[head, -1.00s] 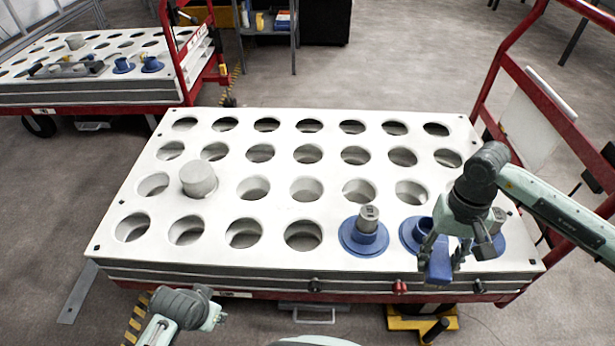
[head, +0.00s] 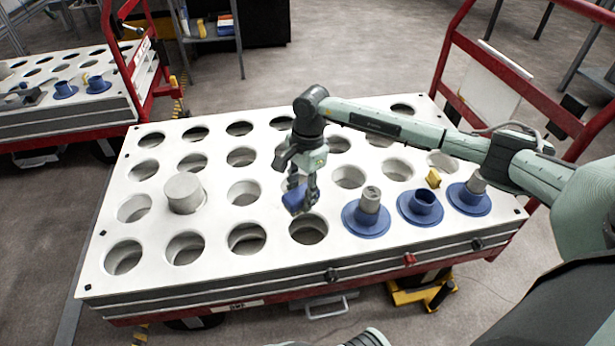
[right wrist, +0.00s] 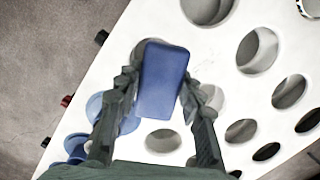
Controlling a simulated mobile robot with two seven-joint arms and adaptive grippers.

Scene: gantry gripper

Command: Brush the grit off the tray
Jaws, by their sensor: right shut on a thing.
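The tray (head: 215,290) is a white slab with rows of round holes, on a red cart. My right gripper (head: 297,205) is shut on a blue block (head: 295,194), perhaps the brush, over the tray's middle near the front row. In the right wrist view the block (right wrist: 162,80) sits between both fingers, with the tray beneath. Whether it touches the tray is unclear. No grit can be made out. My left gripper is not in view.
A grey cylinder (head: 184,193) stands in a hole at the left. Blue flanged pieces (head: 366,216), (head: 420,207), (head: 469,198) sit at the front right, two with grey cylinders. A yellow piece (head: 433,178) is behind them. A red rail (head: 446,60) rises at the right.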

